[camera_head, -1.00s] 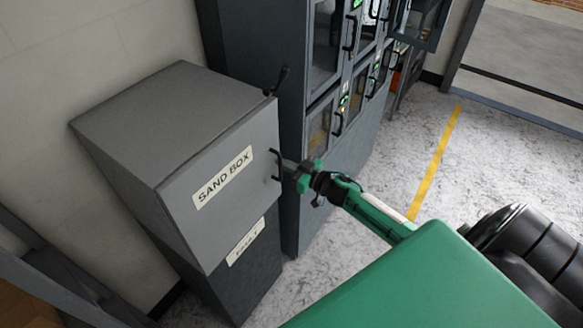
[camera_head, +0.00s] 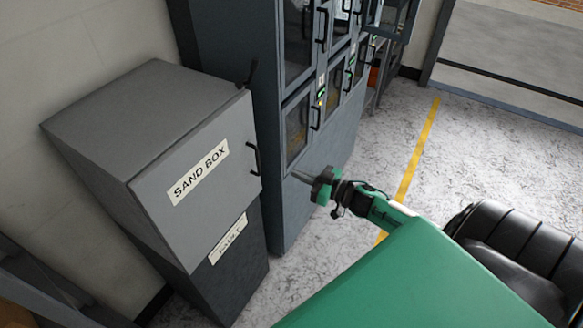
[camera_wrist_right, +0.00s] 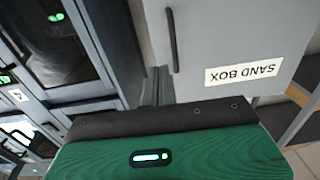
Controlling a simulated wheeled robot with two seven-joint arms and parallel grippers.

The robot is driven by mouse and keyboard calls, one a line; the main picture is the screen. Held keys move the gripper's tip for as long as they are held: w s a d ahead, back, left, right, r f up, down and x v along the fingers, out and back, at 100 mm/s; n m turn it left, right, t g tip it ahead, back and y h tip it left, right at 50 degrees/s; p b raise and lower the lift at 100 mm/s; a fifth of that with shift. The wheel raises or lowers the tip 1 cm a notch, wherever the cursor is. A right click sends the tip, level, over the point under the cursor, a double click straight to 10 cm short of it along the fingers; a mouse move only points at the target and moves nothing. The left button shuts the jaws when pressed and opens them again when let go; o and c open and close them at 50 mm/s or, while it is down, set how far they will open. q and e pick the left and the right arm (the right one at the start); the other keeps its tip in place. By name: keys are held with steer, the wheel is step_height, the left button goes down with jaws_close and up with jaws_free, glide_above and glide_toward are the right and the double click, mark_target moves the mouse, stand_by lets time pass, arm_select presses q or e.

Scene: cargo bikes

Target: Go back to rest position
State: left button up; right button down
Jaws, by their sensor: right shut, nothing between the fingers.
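My right gripper (camera_head: 303,176) is shut and empty in the head view, just right of the sand box. Its thin fingers point left toward the box and are apart from its handle. The grey sand box (camera_head: 150,125) has a "SAND BOX" label (camera_head: 198,172) and a black handle (camera_head: 253,159) on its front. In the right wrist view the fingers (camera_wrist_right: 157,85) show closed together beyond the green gripper body, with the handle (camera_wrist_right: 172,40) and the upside-down label (camera_wrist_right: 243,72) nearby. My left gripper is not in view.
A tall dark locker cabinet (camera_head: 313,175) with several glazed doors stands right behind the sand box. An upper door (camera_head: 393,18) stands open. Speckled floor with a yellow line (camera_head: 417,160) lies clear to the right.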

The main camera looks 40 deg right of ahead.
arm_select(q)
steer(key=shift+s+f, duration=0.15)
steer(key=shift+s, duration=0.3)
arm_select(e)
steer(key=shift+s, duration=0.3)
steer(key=s+d+f+m+g+h, duration=0.1)
steer(key=s+d+f+m+h, duration=0.15)
steer(key=f, duration=0.75)
steer(key=s+d+f+m+g+h, duration=0.1)
steer(key=s+d+f+g+h, duration=0.15)
steer(key=f, duration=0.85)
steer(key=s+a+f+g+h, duration=0.3)
steer(key=s+f, duration=0.7)
steer(key=f, duration=0.6)
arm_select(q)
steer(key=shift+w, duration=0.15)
arm_select(e)
steer(key=s+a+f+g, duration=0.3)
steer(key=s+a+f, duration=0.2)
steer(key=s, duration=0.5)
steer(key=s+a+f+g, duration=0.3)
steer(key=s+a+f, duration=0.2)
steer(key=s, duration=0.5)
steer(key=s+a+f+n+g, duration=0.1)
steer(key=s+a+f+g, duration=0.2)
steer(key=s, duration=0.7)
step_height(320, 180, down, 4)
steer(key=shift+a+f+y, duration=0.2)
steer(key=shift+a+y, duration=0.1)
steer(key=shift+a, duration=0.75)
